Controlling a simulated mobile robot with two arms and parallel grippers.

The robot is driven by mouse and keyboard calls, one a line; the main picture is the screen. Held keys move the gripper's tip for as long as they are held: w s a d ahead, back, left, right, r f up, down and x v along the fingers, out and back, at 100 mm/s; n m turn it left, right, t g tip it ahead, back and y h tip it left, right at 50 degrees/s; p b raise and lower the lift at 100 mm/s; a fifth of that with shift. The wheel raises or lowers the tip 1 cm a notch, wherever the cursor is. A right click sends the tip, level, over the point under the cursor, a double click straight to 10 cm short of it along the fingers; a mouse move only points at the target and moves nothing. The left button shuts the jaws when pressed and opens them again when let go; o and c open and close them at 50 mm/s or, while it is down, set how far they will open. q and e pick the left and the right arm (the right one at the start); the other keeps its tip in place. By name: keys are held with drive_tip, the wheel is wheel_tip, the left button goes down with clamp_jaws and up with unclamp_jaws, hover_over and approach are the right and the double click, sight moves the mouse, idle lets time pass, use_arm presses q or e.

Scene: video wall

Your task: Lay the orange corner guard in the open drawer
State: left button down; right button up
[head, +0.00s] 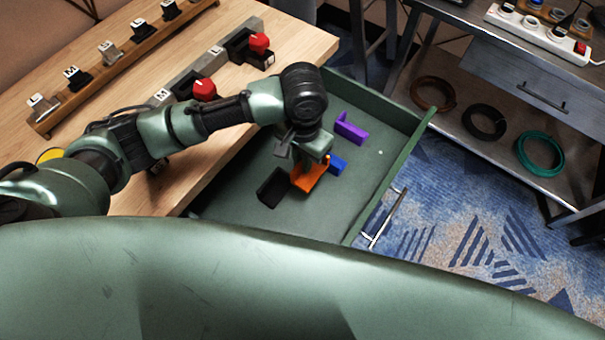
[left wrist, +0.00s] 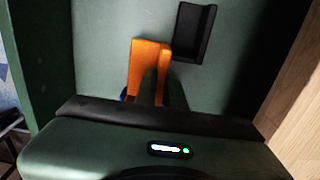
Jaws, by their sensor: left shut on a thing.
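The orange corner guard (head: 309,178) is in my left gripper (head: 308,164), over the floor of the open green drawer (head: 345,100). The left wrist view shows the orange corner guard (left wrist: 148,62) at the fingertips, partly hidden by the gripper. I cannot tell whether it touches the drawer floor. A black corner guard (head: 271,188) lies to its left in the drawer and also shows in the left wrist view (left wrist: 194,33). A blue one (head: 338,164) lies close on its right, and a purple one (head: 350,128) lies farther back. My right gripper is not in view.
The wooden tabletop (head: 90,55) above the drawer holds red-knobbed devices (head: 204,89) and a rack of labelled pieces (head: 110,52). A metal bench with coiled cables (head: 540,155) stands at right. The drawer's right part has bare floor.

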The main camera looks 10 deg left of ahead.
sight(303, 176)
use_arm(q)
drive_tip(key=shift+f+b, duration=0.35)
drive_tip(key=shift+f, duration=3.2)
drive_tip(key=c, duration=1.5)
unclamp_jaws()
drive_tip(key=shift+f, duration=0.1)
wheel_tip(303, 176, up, 12)
drive_tip(key=shift+r+p, duration=0.15)
drive_tip(key=shift+p, duration=0.5)
